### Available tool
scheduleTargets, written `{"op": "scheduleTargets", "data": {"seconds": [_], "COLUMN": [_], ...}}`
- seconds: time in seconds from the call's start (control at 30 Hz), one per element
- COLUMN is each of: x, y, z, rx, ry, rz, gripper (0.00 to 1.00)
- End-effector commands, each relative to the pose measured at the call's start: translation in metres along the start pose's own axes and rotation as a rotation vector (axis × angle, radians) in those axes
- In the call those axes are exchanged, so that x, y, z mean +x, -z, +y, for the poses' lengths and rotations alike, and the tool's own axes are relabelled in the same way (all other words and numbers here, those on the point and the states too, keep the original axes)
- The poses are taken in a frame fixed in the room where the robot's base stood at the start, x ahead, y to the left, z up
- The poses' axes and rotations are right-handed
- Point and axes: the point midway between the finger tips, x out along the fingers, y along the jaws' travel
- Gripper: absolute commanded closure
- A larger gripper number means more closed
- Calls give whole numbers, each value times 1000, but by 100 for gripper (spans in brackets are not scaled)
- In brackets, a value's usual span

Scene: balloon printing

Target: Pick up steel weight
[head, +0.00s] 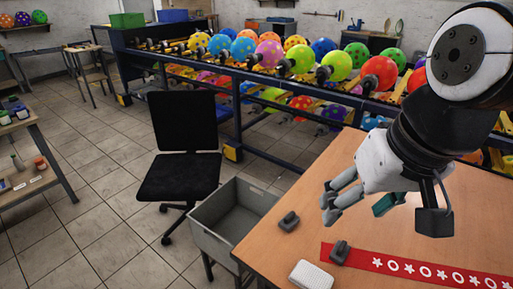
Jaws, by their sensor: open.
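Two small dark grey weights are on the wooden table in the head view. One weight (289,221) sits near the table's left edge, on bare wood. The other weight (340,253) sits on the left end of a red strip (420,268) with white stars and rings. My gripper (328,203) is open, with its pale grey fingers pointing left and down. It is apart from both weights, above and to the right of the left one and above the other in the picture. Nothing shows between its fingers.
A white ribbed block (311,275) lies at the table's (285,251) front left. A grey bin (219,232) stands beside the table, with a black chair (180,185) beyond. A rack of colourful balloons (250,76) runs behind. A teal piece (388,203) shows behind my gripper.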

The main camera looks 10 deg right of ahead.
Motion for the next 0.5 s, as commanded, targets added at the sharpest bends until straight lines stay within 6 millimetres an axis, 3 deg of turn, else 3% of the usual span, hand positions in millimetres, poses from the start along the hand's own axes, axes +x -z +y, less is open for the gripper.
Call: {"op": "scheduleTargets", "data": {"seconds": [0.27,0.5], "x": [56,124], "y": [71,124], "z": [-11,-14], "rx": [229,432], "ry": [62,37], "rz": [-131,-216], "gripper": [39,39]}}
